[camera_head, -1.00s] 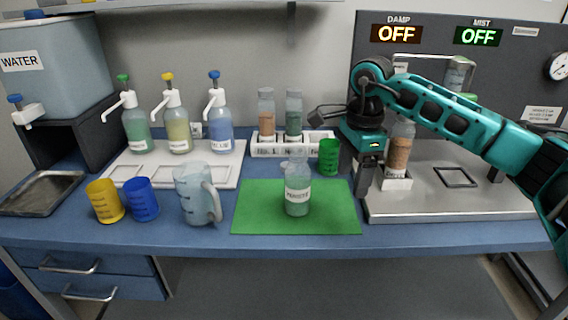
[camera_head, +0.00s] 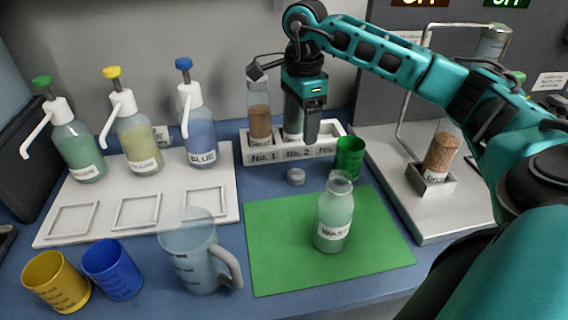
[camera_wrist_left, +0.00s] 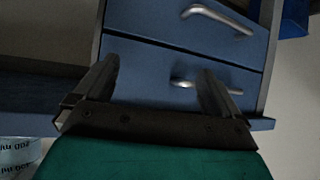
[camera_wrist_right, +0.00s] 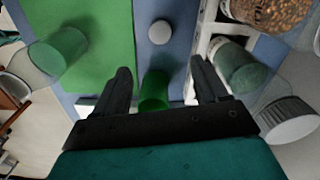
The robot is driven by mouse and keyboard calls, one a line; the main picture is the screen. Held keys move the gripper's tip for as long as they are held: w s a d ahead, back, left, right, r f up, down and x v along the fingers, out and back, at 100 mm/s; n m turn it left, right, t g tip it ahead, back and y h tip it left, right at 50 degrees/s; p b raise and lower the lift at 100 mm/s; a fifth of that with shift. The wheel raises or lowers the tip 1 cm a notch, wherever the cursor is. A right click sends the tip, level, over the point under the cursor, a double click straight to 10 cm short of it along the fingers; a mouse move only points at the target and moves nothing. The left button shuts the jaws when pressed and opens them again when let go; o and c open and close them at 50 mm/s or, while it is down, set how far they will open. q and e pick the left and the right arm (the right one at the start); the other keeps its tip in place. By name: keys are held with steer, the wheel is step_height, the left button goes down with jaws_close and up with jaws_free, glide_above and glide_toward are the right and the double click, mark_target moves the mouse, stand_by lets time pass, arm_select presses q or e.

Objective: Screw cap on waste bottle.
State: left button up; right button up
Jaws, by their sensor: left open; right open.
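The waste bottle (camera_head: 335,222), clear with pale green content, stands upright and uncapped on the green mat (camera_head: 275,270). It also shows at the left of the right wrist view (camera_wrist_right: 68,45). A small round grey cap (camera_head: 296,176) lies on the blue table between mat and rack; the right wrist view shows it too (camera_wrist_right: 160,32), beyond the fingertips. My right gripper (camera_head: 309,135) is open and empty, above and behind the cap, in front of the rack bottles. My left gripper (camera_wrist_left: 160,80) is open and empty, facing the drawers; the head view does not show it.
A white rack (camera_head: 255,157) with bottles stands behind the cap. A green cup (camera_head: 349,157) stands right of the cap, close to the mat. A clear jug (camera_head: 195,255), blue cup (camera_head: 112,270) and yellow cup (camera_head: 55,283) are left. A metal platform (camera_head: 430,215) is right.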

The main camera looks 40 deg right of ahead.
glide_above(296, 174)
steer(key=f, duration=0.4)
steer(key=f+b, duration=0.1)
steer(key=f, duration=0.2)
steer(key=shift+s+d+f, duration=0.1)
steer(key=shift+s+d, duration=0.15)
steer(key=shift+d, duration=0.05)
steer(key=shift+f, duration=0.2)
steer(key=f, duration=0.5)
steer(key=shift+w+a+f, duration=0.15)
steer(key=shift+w+a, duration=0.15)
steer(key=shift+c, duration=0.5)
steer(key=c, duration=1)
